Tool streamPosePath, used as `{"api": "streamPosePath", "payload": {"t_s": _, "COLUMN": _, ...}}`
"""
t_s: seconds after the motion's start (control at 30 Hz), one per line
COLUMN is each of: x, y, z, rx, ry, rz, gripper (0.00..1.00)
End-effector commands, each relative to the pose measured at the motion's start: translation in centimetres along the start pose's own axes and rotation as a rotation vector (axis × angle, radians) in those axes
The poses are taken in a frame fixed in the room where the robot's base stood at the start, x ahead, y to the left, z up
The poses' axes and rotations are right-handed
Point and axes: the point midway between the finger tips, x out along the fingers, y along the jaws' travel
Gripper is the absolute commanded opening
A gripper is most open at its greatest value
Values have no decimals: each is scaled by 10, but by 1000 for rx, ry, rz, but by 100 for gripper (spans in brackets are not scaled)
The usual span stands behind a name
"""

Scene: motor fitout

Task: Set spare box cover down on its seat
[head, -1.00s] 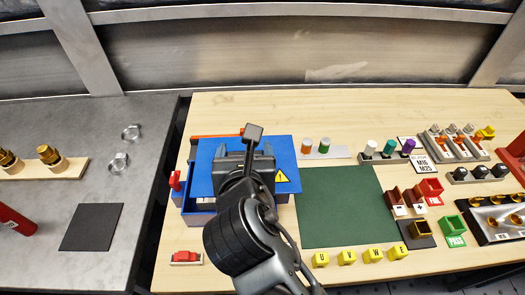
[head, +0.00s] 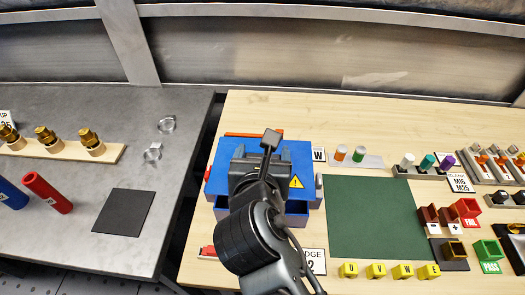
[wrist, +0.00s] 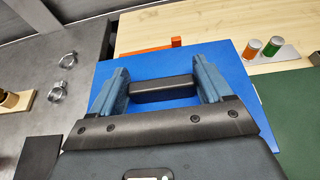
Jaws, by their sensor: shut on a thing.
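The spare box cover (head: 221,172) is a flat blue plate with a yellow warning triangle and a dark bar handle. It also shows in the wrist view (wrist: 150,60), with its handle (wrist: 163,88) between the fingers. My gripper (head: 262,157) is shut on this handle, one finger at each end. In the wrist view, my gripper (wrist: 164,82) hides the cover's near part. The blue open box (head: 292,221) shows below the cover's front edge. The cover is over the box and looks level. Whether it touches the rim cannot be told; my arm hides part of the front.
A dark green mat (head: 380,220) lies to the right, with yellow lettered blocks (head: 402,271) in front. Orange and green cylinders (head: 349,153) stand behind the mat. A red bar (head: 253,134) lies behind the cover. The grey table (head: 80,200) is across a gap at left.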

Motion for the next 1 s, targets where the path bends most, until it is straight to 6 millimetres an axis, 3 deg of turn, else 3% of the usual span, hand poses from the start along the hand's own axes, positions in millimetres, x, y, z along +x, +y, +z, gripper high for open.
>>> {"api": "streamPosePath", "payload": {"t_s": 0.5, "x": 16, "y": 0, "z": -38, "rx": 1, "ry": -2, "rz": 0, "gripper": 30}}
{"api": "streamPosePath", "payload": {"t_s": 1.0, "x": 17, "y": 0, "z": -41, "rx": 1, "ry": -2, "rz": 0, "gripper": 30}}
